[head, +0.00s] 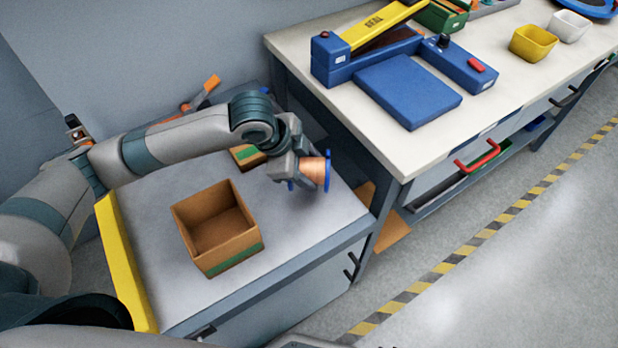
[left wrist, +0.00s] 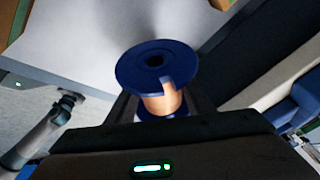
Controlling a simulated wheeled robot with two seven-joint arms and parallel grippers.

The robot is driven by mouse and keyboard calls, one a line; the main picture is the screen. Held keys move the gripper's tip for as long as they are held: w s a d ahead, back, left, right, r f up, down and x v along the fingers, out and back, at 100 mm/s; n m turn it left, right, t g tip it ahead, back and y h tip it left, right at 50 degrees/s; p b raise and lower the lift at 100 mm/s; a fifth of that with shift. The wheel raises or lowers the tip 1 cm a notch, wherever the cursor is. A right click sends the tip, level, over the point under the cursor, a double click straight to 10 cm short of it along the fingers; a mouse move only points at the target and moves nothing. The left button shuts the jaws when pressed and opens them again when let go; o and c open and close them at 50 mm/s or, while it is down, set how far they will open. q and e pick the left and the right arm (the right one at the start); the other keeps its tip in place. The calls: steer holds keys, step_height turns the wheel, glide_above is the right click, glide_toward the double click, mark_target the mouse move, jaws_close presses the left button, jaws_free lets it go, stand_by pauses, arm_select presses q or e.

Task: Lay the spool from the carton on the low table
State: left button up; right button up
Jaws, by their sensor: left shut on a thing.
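The spool (head: 314,171) has blue flanges and a copper-coloured winding. My left gripper (head: 302,178) is shut on it, over the right part of the low table (head: 303,218). In the left wrist view the spool (left wrist: 158,72) sits between the two fingers, with one blue flange facing the camera. I cannot tell whether the spool touches the table top. The open brown carton (head: 216,229) stands on the low table, left of the gripper, and looks empty. My right gripper is not in the head view; part of another arm of mine shows in the left wrist view.
A smaller box with green tape (head: 247,156) sits behind the gripper. A yellow strip (head: 126,262) edges the table's left side. A higher workbench (head: 419,131) with blue equipment stands close on the right. The table top right of the carton is clear.

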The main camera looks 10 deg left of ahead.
arm_select(q)
steer(key=shift+f, duration=1.9)
steer(key=shift+f, duration=0.1)
steer(key=o, duration=1.6)
steer(key=v, duration=1.2)
